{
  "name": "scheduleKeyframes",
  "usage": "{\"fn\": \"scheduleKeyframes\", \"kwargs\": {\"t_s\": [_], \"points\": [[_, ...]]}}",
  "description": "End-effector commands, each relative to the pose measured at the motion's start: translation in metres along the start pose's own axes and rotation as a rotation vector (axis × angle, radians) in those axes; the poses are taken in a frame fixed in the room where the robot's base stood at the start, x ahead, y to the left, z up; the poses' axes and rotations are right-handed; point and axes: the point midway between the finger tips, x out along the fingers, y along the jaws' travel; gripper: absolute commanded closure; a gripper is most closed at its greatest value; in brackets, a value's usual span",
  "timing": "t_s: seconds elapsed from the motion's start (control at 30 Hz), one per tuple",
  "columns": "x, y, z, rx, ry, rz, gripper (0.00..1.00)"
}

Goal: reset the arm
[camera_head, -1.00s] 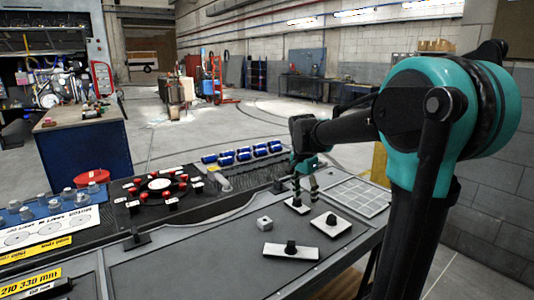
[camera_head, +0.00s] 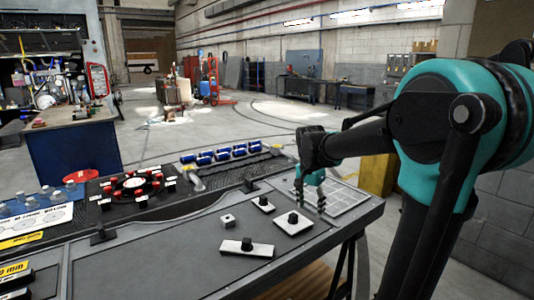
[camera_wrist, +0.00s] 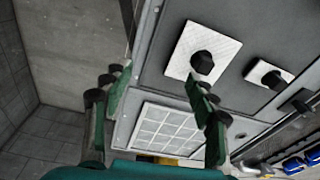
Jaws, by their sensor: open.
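My gripper (camera_head: 310,197) is above the right end of the grey bench (camera_head: 150,262), near the white grid panel (camera_head: 345,199). In the wrist view my gripper (camera_wrist: 160,98) has its two fingers wide apart with nothing between them. Below it in that view are the grid panel (camera_wrist: 163,135) and a white plate with a black knob (camera_wrist: 190,45). My arm reaches in from the right in the head view.
On the bench are a long white plate with a black knob (camera_head: 258,250), a square plate (camera_head: 292,227), a small plate (camera_head: 263,207) and a small grey block (camera_head: 228,221).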

Motion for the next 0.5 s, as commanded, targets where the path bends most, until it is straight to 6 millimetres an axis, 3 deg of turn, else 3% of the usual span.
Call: {"fn": "scheduleKeyframes", "kwargs": {"t_s": [0.27,0.5], "points": [[0.034,0.044,0.023,-0.196,0.028,-0.062,0.42],[0.084,0.109,0.064,-0.483,0.102,-0.136,0.42]]}}
